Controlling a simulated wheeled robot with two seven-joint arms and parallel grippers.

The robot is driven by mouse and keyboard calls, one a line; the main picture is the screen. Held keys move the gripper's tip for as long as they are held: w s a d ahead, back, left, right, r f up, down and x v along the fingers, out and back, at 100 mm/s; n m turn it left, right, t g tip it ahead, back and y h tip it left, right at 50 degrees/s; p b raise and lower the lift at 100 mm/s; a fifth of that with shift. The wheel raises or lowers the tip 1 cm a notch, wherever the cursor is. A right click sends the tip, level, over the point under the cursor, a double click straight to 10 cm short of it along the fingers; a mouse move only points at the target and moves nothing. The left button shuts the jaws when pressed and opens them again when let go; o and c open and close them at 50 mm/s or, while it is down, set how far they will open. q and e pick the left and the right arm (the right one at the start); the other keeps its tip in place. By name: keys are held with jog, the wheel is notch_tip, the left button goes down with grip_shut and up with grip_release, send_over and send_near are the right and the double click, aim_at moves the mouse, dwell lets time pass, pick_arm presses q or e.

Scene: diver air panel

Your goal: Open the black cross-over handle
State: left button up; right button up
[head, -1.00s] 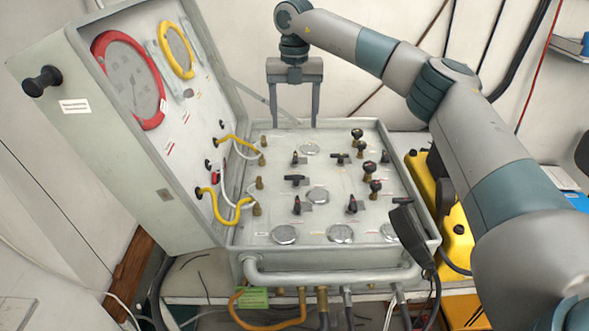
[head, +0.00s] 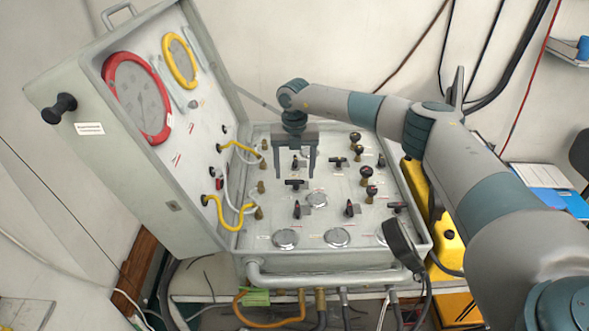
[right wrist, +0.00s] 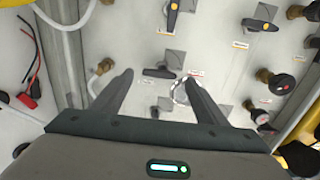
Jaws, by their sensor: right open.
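The handle that I take for the black cross-over handle (head: 295,183) is a short black bar lying crosswise on the white panel, left of the middle. In the right wrist view this bar (right wrist: 158,73) shows between the two fingertips, beside a round gauge. My right gripper (head: 295,176) is open, pointing down over the bar, with one finger to each side; it also shows in the wrist view (right wrist: 159,77). I cannot tell how far the tips are above the panel, and nothing is held. The bar's label is too small to read. My left gripper is out of view.
Several other black handles surround it, including one behind (head: 297,161) and one in front (head: 297,208). Black knobs on brass stems (head: 367,172) stand to the right. Yellow hoses (head: 228,213) and the raised lid (head: 100,180) are at left.

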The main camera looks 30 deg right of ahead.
aim_at(295, 184)
jog(key=shift+f+p, duration=0.3)
jog(key=shift+f, duration=0.9)
jog(key=c, duration=1.1)
jog(key=shift+o, duration=0.2)
